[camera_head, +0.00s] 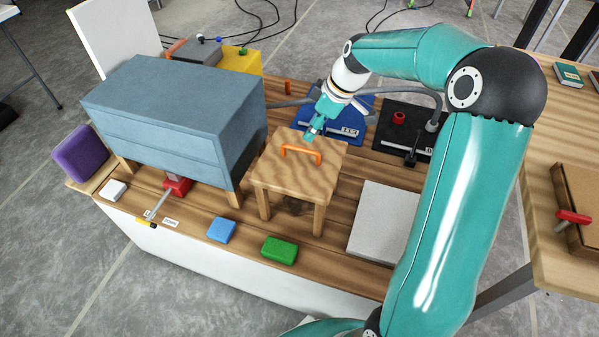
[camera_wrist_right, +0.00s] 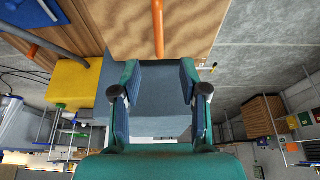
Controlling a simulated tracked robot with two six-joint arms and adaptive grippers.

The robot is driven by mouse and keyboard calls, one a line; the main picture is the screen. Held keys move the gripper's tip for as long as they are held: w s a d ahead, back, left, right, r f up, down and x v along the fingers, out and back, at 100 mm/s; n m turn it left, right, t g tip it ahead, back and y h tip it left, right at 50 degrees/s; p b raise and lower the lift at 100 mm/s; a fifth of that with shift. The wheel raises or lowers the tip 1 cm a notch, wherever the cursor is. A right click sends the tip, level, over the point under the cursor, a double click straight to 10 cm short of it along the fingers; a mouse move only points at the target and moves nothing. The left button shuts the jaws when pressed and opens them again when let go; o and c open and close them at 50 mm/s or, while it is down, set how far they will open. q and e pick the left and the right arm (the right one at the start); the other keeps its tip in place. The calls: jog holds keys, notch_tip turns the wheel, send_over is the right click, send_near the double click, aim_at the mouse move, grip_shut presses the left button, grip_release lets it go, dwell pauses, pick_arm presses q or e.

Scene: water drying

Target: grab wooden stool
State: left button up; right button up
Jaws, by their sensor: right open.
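The small wooden stool (camera_head: 270,173) stands on the wooden table in the head view, with an orange arched handle (camera_head: 301,152) on its top. My right gripper (camera_head: 312,135) is just above the back edge of the stool top, close behind the handle and not closed on it. In the right wrist view, my right gripper (camera_wrist_right: 160,75) is open and its fingers are spread. The handle (camera_wrist_right: 158,28) and part of the wood-grained stool top (camera_wrist_right: 190,15) show ahead of the fingertips. My left gripper is not in view.
A blue-grey cabinet (camera_head: 180,105) stands close left of the stool. Blue (camera_head: 222,230) and green (camera_head: 280,249) blocks lie in front. A pale square plate (camera_head: 380,222) lies to the right. Blue (camera_head: 320,128) and black (camera_head: 405,130) panels are behind. A purple cushion-like block (camera_head: 80,152) is far left.

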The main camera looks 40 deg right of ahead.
aim_at(301, 148)
jog(key=x, duration=0.5)
jog(key=shift+b+x, duration=0.4)
jog(key=shift+x, duration=2.2)
jog(key=shift+s+d+f, duration=0.1)
jog(key=shift+s, duration=0.1)
grip_shut()
